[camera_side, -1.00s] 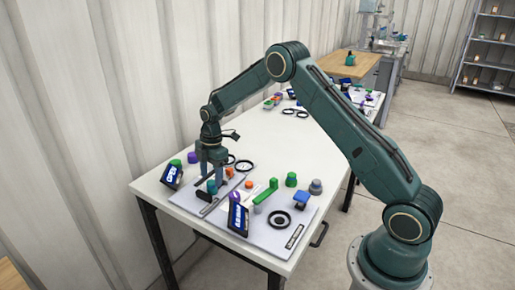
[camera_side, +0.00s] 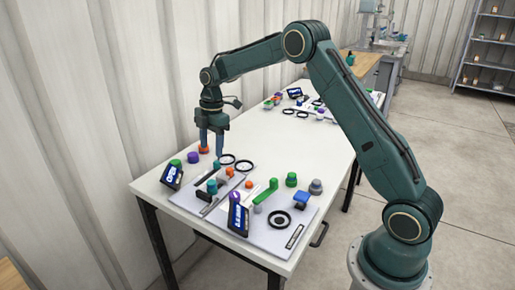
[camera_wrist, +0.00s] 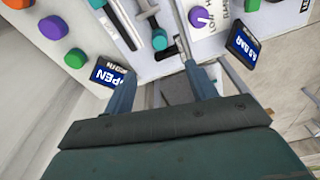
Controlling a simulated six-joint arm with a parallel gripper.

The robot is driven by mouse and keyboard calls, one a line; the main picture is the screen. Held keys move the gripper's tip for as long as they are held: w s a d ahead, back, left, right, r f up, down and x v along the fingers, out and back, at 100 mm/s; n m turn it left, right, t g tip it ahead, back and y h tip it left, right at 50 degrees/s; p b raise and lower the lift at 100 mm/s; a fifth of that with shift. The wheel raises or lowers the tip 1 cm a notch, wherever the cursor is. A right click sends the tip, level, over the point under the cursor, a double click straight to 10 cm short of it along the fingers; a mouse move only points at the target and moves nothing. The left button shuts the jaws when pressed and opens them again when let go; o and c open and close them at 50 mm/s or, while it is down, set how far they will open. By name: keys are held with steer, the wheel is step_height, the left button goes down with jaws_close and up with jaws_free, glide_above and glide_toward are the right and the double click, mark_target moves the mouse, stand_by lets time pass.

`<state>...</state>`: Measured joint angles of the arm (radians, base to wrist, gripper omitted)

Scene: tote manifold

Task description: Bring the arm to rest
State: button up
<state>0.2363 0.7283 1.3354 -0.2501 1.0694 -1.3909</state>
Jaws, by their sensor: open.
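My gripper (camera_side: 212,150) hangs fingers-down over the left side of the white table (camera_side: 272,140), behind the near panels. In the side view an orange-red piece (camera_side: 203,150) shows beside the fingertips; I cannot tell the exact gap. In the wrist view the two fingers (camera_wrist: 162,85) stand wide apart with nothing held between them. Beyond them are the panel's teal knob (camera_wrist: 160,40) and a dark sign reading OPEN (camera_wrist: 108,74).
Near panels carry a green handle (camera_side: 266,192), a black ring (camera_side: 279,219) and a blue-and-black sign (camera_side: 238,218). The corrugated wall is close at left. The table's middle is clear.

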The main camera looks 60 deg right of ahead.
steer(key=s+a+r+m+t, duration=0.1)
steer(key=s+a+r+m, duration=0.15)
steer(key=s+r, duration=0.25)
steer(key=s+a+r+m+t+h, duration=0.1)
steer(key=s+a+r+m, duration=0.15)
steer(key=s+r, duration=0.35)
steer(key=s+a+r+m+t, duration=0.1)
steer(key=s+a+r+m, duration=0.15)
steer(key=s+r, duration=0.25)
steer(key=s+a+f+m+t, duration=0.1)
steer(key=s+m, duration=0.7)
steer(key=s, duration=1.2)
steer(key=shift+s+a+t, duration=0.35)
steer(key=shift+s+t, duration=0.05)
steer(key=shift+t, duration=0.3)
